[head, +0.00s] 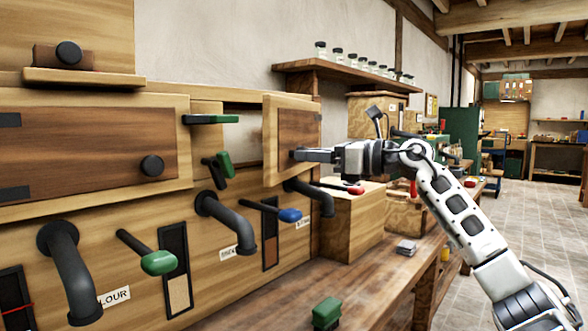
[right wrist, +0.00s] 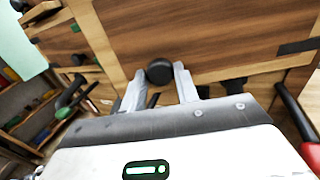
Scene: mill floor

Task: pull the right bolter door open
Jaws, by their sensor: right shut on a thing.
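The right bolter door (head: 300,128) is a brown wood panel in a pale frame, right of centre in the head view. It fills the upper part of the right wrist view (right wrist: 215,35). My right gripper (head: 298,155) is shut on this knob, one finger on each side, as the wrist view (right wrist: 161,80) shows. My left gripper is not in view.
Below the door are a black pipe (head: 305,196), a red-ended lever (head: 355,190) and a blue-ended lever (head: 289,215). A green-handled lever (head: 222,164) is to the left. A wooden box (head: 352,215) stands on the bench to the right. The floor (head: 515,240) at right is clear.

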